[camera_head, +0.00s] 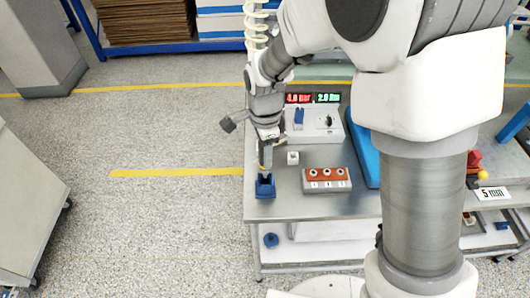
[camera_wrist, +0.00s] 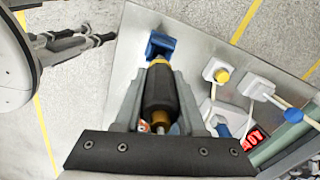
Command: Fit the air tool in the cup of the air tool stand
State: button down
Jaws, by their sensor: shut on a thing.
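The air tool (camera_wrist: 160,92) is a dark cylinder with a yellow collar. My gripper (camera_wrist: 159,82) is shut on it, with a finger on each side of its body. In the head view my gripper (camera_head: 266,150) is at the left end of the bench, above the stand, and the tool (camera_head: 263,168) hangs down below it, mostly hidden. The blue air tool stand (camera_head: 265,187) is on the bench near its left front corner. In the wrist view the stand (camera_wrist: 161,45) lies just beyond the tool's yellow end. I cannot tell whether the tool touches the cup.
An orange block with several round sockets (camera_head: 326,180) sits right of the stand, with a small white block (camera_head: 292,157) behind it. A grey control box (camera_head: 315,125) with red and green displays stands farther back. A pale coiled hose (camera_head: 257,25) hangs beside my arm.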

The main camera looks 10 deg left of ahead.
jog(key=shift+f+b, duration=1.95)
jog(key=shift+f, duration=0.8)
jog(key=shift+c, duration=2.1)
grip_release()
notch_tip(320, 180, up, 17)
jog(key=shift+r+p, duration=0.2)
jog(key=shift+p, duration=0.4)
jog(key=s+d+r+n+t+y, duration=0.1)
jog(key=s+d+r+n, duration=0.15)
jog(key=d, duration=0.45)
jog(key=s+d+r+n+t, duration=0.1)
jog(key=s+d+r+n, duration=0.2)
jog(key=d, duration=0.4)
jog(key=s+d+n+t+h, duration=0.1)
jog(key=s+d+n+t, duration=0.2)
jog(key=s+d+n, duration=0.4)
jog(key=s+d, duration=0.1)
jog(key=d, duration=0.1)
jog(key=shift+s+d+r+t, duration=0.15)
jog(key=shift+d+r+t, duration=0.1)
jog(key=shift+d+t, duration=0.05)
